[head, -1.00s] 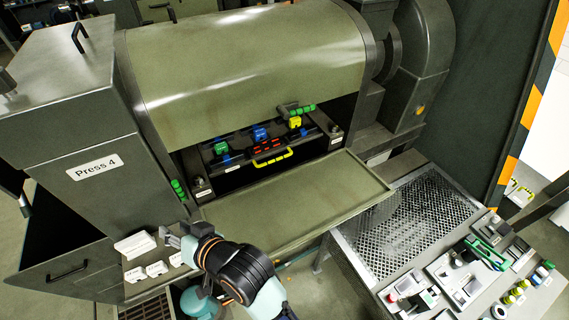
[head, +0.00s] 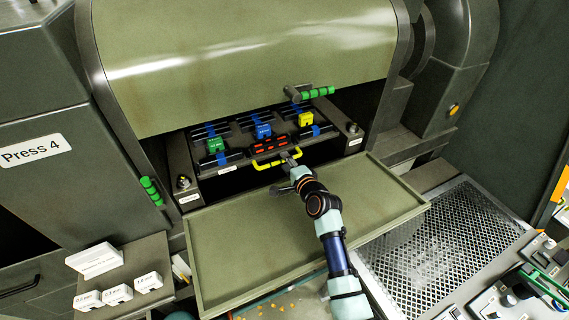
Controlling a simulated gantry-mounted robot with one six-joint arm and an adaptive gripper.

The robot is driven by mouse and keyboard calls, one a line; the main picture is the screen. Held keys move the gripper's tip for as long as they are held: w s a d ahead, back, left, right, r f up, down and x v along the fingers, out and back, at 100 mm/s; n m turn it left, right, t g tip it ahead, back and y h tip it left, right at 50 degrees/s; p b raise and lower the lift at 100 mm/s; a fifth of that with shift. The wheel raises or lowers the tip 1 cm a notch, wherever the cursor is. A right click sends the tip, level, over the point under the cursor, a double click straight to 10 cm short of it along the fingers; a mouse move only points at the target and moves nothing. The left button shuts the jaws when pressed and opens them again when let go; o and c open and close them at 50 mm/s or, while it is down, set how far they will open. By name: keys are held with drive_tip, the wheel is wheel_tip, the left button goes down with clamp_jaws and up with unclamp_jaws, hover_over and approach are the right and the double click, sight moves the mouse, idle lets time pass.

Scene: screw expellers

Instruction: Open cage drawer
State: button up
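The cage drawer (head: 266,145) sits inside the dark opening of the press, above a flat green-grey tray. Its front carries a yellow handle (head: 267,164) with red marks above it. Green (head: 216,146), blue (head: 262,131) and yellow (head: 305,119) clips stand along its top. My gripper (head: 291,163) is at the right end of the yellow handle, reaching in from the front right. It overlaps the handle end in the picture. The fingers are small and partly hidden, so I cannot tell whether they touch or grip it.
The tray (head: 230,280) extends in front of the opening under my arm. A green-gripped lever (head: 318,93) hangs at the raised cover's (head: 240,50) edge. Another green grip (head: 151,191) is at left. White labelled blocks (head: 117,295) lie lower left. A perforated metal plate (head: 440,245) is at right.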

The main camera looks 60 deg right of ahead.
drive_tip(key=shift+x, duration=1.15)
drive_tip(key=shift+s, duration=0.1)
clamp_jaws()
